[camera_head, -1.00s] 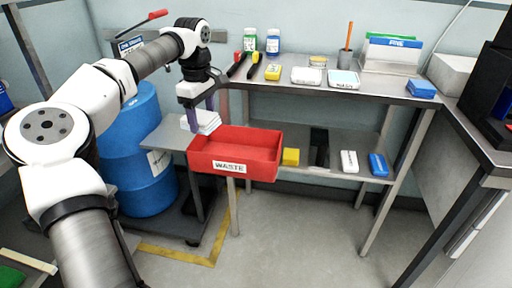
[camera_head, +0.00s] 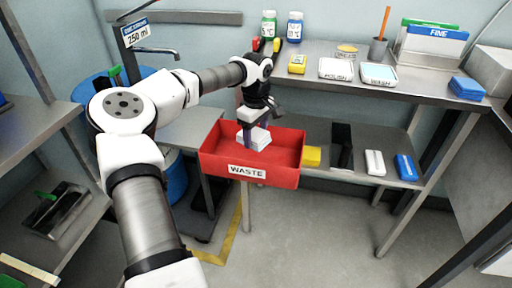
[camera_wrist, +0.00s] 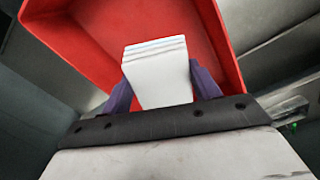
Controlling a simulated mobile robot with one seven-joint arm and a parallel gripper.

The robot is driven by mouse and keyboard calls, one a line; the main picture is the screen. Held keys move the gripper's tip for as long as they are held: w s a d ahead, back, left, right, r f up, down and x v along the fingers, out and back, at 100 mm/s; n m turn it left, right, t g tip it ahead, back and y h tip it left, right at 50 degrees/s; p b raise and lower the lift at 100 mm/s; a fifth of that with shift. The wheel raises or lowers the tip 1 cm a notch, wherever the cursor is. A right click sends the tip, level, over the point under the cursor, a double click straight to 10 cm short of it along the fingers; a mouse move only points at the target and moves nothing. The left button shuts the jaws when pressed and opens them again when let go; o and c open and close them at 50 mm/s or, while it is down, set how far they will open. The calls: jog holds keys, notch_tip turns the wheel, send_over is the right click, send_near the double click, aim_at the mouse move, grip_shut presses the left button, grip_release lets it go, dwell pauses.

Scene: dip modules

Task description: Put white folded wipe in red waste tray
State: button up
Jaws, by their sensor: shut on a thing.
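The white folded wipe (camera_head: 256,139) is between the purple fingers of my gripper (camera_head: 253,132), which is shut on it. In the head view the wipe appears within the outline of the red waste tray (camera_head: 282,178), labelled WASTE. In the wrist view the layered wipe (camera_wrist: 160,75) sits between the fingers of my gripper (camera_wrist: 160,90), with the red tray (camera_wrist: 95,60) behind it. Whether the wipe touches the tray floor cannot be told.
A steel bench (camera_head: 330,80) behind holds bottles, two white trays, a pencil cup (camera_head: 378,48) and blue pads (camera_head: 466,88). A lower shelf holds a yellow block (camera_head: 312,156) and a blue block (camera_head: 406,167).

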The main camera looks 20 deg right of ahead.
jog(key=shift+f, duration=2.65)
jog(key=shift+f, duration=0.65)
jog(key=o, duration=0.9)
jog(key=shift+o, duration=0.2)
